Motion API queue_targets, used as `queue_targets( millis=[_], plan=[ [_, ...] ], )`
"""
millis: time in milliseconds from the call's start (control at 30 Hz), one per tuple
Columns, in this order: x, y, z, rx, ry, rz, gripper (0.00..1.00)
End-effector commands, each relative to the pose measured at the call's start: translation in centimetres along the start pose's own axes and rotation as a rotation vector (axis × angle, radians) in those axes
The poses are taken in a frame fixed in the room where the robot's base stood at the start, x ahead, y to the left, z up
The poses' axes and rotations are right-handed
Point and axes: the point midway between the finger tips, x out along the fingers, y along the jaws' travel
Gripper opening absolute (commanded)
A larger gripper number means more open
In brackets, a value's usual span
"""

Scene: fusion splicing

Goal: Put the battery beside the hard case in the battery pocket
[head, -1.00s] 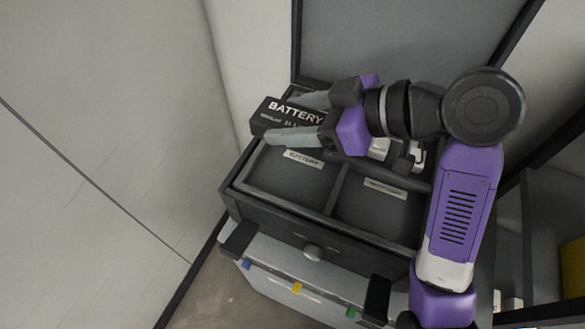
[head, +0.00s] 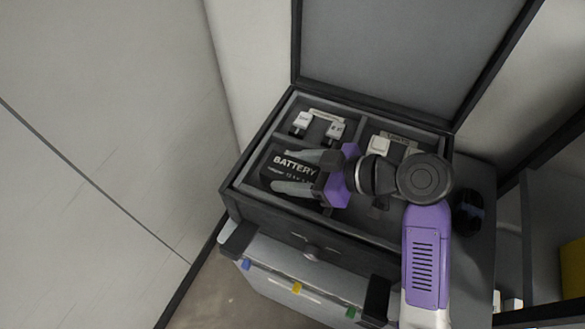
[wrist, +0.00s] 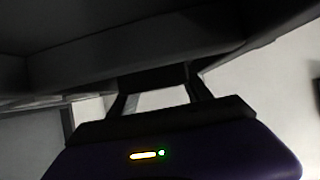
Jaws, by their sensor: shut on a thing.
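The battery (head: 286,170) is a black block with white BATTERY lettering. In the head view it is at the front-left pocket (head: 252,180) of the open hard case (head: 236,196), within that pocket's outline. I cannot tell whether it rests on the pocket floor. My gripper (head: 283,171) is shut on the battery, with one grey finger along its far side and one along its near side. My wrist and arm cover the front-right compartment in part. The wrist view is dark and does not clearly show the battery.
The case lid (head: 385,55) stands open at the back. White-and-black fittings (head: 335,131) sit in the back-left compartment, and a white piece (head: 380,146) is in the back-right one. A dark rounded object (head: 472,212) stands right of the case. A wall is at the left.

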Motion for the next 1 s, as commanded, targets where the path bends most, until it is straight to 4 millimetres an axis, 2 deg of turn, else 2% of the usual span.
queue_targets(
  millis=[333,367,400,767,867,1000],
  plan=[
    [0.1,0.0,0.2,-0.001,0.002,0.001,0.00],
    [0.1,0.0,0.2,0.000,0.000,0.000,0.62],
    [0.1,0.0,0.2,0.000,0.000,0.000,0.67],
    [-0.1,0.0,-0.1,0.000,0.000,0.000,0.67],
    [-0.9,0.1,0.0,0.001,0.001,0.001,0.67],
    [-3.4,0.1,0.1,0.001,0.001,0.004,0.67]
  ],
)
